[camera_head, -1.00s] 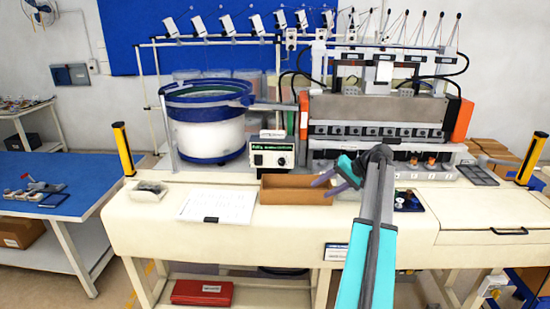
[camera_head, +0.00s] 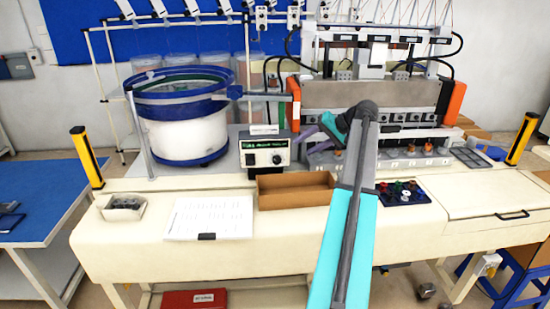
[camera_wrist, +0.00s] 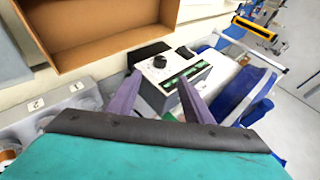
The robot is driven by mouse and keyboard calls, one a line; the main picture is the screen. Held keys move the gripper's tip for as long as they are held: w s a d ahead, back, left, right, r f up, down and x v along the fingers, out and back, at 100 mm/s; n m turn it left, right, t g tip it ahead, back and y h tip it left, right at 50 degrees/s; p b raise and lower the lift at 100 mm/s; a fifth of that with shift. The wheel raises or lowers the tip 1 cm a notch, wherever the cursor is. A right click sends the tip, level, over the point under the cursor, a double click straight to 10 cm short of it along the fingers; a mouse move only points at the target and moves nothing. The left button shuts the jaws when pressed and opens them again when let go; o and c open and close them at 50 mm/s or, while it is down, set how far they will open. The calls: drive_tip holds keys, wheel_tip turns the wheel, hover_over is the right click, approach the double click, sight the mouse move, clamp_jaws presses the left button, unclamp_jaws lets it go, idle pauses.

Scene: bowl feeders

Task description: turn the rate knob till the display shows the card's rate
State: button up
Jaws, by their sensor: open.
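The feeder's control box (camera_head: 257,157) stands on the bench in front of the bowl feeder, with a green-lit display (camera_head: 262,145) along its top and a dark rate knob (camera_head: 277,159) on its face. In the wrist view the knob (camera_wrist: 160,62) is a black round dial on the pale face, and the display (camera_wrist: 195,70) is a dark strip with green marks. My gripper (camera_head: 306,141) is open, with two purple fingers just right of the box. In the wrist view my gripper (camera_wrist: 158,98) points at the box, apart from the knob. The display digits are too small to read.
A white printed sheet on a clipboard (camera_head: 210,217) lies on the bench; its text is unreadable. A brown open tray (camera_head: 295,191) sits below the box. The bowl feeder (camera_head: 185,120) is behind left. A dark panel with coloured knobs (camera_head: 402,193) is right of my arm.

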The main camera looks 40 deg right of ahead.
sight(280, 160)
drive_tip(key=shift+w+a+f, duration=0.1)
drive_tip(key=shift+w+f, duration=0.05)
drive_tip(key=shift+w, duration=0.05)
drive_tip(key=b+x, duration=0.4)
drive_tip(key=x, duration=0.9)
drive_tip(key=shift+w+f, duration=0.1)
idle(0.3)
drive_tip(key=c, duration=1.1)
drive_tip(key=shift+o, duration=0.2)
drive_tip(key=shift+f+b, duration=0.1)
drive_tip(key=shift+b, duration=0.2)
drive_tip(key=shift+f+m+t+y+b, duration=0.3)
drive_tip(key=shift+t+y+b, duration=0.55)
drive_tip(key=shift+b, duration=0.35)
drive_tip(key=shift+r+t+y+b, duration=0.1)
drive_tip(key=shift+t+y+b, duration=0.15)
drive_tip(key=shift+t+b, duration=0.15)
